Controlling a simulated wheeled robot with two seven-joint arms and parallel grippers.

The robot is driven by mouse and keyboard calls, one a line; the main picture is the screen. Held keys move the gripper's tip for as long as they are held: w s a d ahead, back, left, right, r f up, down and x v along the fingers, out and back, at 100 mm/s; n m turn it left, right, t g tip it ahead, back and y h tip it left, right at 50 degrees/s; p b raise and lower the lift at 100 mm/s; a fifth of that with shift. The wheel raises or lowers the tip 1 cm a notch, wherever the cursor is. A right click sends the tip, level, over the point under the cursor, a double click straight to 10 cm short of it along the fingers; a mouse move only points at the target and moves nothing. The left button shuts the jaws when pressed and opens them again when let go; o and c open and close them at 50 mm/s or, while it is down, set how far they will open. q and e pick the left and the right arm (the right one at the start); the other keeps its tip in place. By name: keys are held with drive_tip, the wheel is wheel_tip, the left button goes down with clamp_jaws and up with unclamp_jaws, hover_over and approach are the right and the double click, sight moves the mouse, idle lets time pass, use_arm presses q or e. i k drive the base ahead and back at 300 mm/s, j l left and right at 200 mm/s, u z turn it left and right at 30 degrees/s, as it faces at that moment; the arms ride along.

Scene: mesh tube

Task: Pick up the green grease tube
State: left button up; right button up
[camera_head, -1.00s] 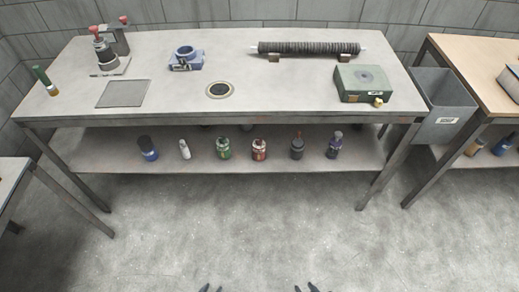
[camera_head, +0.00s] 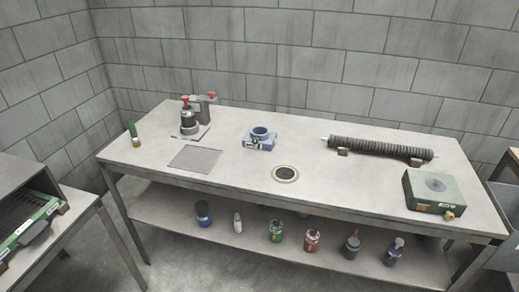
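A small green tube with a yellowish lower end (camera_head: 133,133) stands near the left end of the grey workbench (camera_head: 225,182); it looks like the grease tube. It stands apart from the other things on the top. Neither of my grippers shows in the head view now, so nothing is seen held.
A red-knobbed device (camera_head: 190,118), a flat grey plate (camera_head: 195,159), a blue clamp (camera_head: 261,138), a round ring (camera_head: 285,173), a ribbed roller (camera_head: 380,147) and a green box (camera_head: 433,190) occupy the bench. Several bottles stand on the lower shelf (camera_head: 260,222). A side table (camera_head: 75,215) stands left.

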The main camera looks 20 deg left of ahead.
sight(276, 232)
drive_tip(key=i+l+u, duration=0.65)
drive_tip(key=l, duration=0.2)
drive_tip(key=i+j, duration=0.05)
